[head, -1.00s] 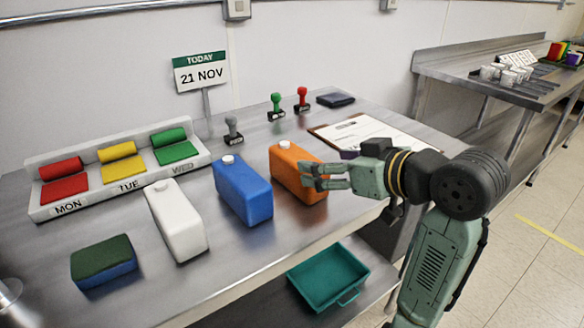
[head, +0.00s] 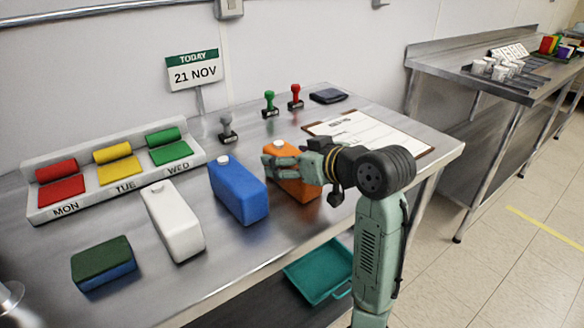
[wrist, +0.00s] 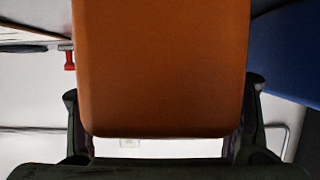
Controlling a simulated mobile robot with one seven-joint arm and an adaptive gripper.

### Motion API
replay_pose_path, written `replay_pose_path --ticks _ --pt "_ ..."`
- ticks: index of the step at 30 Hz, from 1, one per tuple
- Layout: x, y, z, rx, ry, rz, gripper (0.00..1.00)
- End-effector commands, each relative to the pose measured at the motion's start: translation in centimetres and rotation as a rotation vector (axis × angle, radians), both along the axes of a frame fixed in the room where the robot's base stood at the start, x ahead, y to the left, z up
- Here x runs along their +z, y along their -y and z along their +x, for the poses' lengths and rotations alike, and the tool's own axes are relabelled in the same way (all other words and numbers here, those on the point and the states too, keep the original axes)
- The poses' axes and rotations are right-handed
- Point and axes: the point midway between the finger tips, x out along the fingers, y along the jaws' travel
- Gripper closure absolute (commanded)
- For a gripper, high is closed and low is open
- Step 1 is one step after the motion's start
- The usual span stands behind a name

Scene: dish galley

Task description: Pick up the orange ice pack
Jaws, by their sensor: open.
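A clipboard (head: 395,140) lies behind to the right. Stamps (head: 270,104) stand at the back. A teal tray (head: 318,272) is on the lower shelf.

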Motion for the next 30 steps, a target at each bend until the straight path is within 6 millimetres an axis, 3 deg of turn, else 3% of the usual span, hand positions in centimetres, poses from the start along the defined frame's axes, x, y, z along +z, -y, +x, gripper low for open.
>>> replay_pose_path --ticks 5,30 --pt "0.01 0.03 -0.03 0.000 0.000 0.000 0.34" --pt "0.00 0.05 -0.05 0.000 -0.001 0.001 0.90"
